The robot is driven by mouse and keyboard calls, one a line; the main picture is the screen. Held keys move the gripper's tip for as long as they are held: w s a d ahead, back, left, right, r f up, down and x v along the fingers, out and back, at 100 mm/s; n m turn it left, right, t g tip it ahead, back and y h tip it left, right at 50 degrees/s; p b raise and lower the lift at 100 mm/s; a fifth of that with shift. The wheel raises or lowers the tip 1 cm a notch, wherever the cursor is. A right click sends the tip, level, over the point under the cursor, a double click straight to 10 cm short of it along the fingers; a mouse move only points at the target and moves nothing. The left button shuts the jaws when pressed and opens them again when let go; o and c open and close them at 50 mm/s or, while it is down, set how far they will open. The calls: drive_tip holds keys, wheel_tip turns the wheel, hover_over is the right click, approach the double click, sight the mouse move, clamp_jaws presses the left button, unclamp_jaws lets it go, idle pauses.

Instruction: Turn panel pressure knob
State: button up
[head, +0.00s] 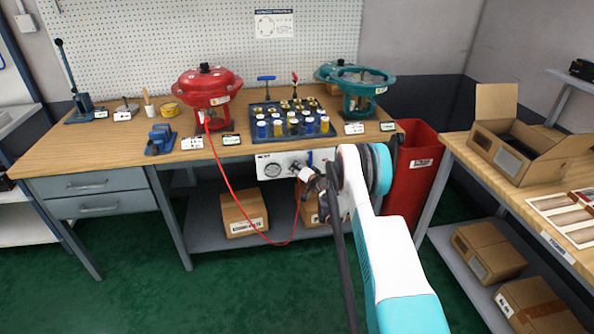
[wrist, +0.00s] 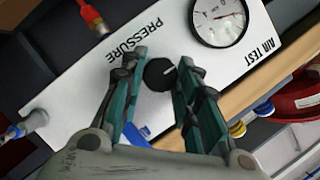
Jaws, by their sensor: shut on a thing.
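The white test panel (head: 262,163) hangs under the front edge of the workbench. In the wrist view the panel (wrist: 95,75) carries the words PRESSURE and AIR TEST, a round gauge (wrist: 219,20) with a red needle, and a black pressure knob (wrist: 158,75) with a white pointer line. My gripper (wrist: 160,70) has its two fingers on either side of the knob, shut on it. In the head view my gripper (head: 308,176) is at the panel's front, and my arm hides the knob and the panel's right part. The gauge (head: 272,170) shows there too.
A red hose (head: 233,192) runs from the red actuator (head: 208,88) down in a loop and up toward the panel. A red bin (head: 410,185) stands right of my arm. Cardboard boxes (head: 243,213) sit on the shelf below. The green floor in front is clear.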

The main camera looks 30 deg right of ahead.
drive_tip(key=m, duration=0.1)
drive_tip(key=m+t+y, duration=0.1)
drive_tip(key=m, duration=0.1)
drive_tip(key=shift+d+f+m+t, duration=0.1)
drive_tip(key=shift+f+m+t, duration=0.05)
drive_tip(key=shift+m+t, duration=0.15)
drive_tip(key=shift+y, duration=0.3)
drive_tip(key=o, duration=1.1)
drive_tip(key=shift+c, duration=0.2)
drive_tip(key=shift+s, duration=0.1)
drive_tip(key=s+d+r, duration=0.1)
drive_tip(key=s, duration=1)
drive_tip(key=shift+s+r, duration=0.25)
drive_tip(key=shift+s, duration=0.15)
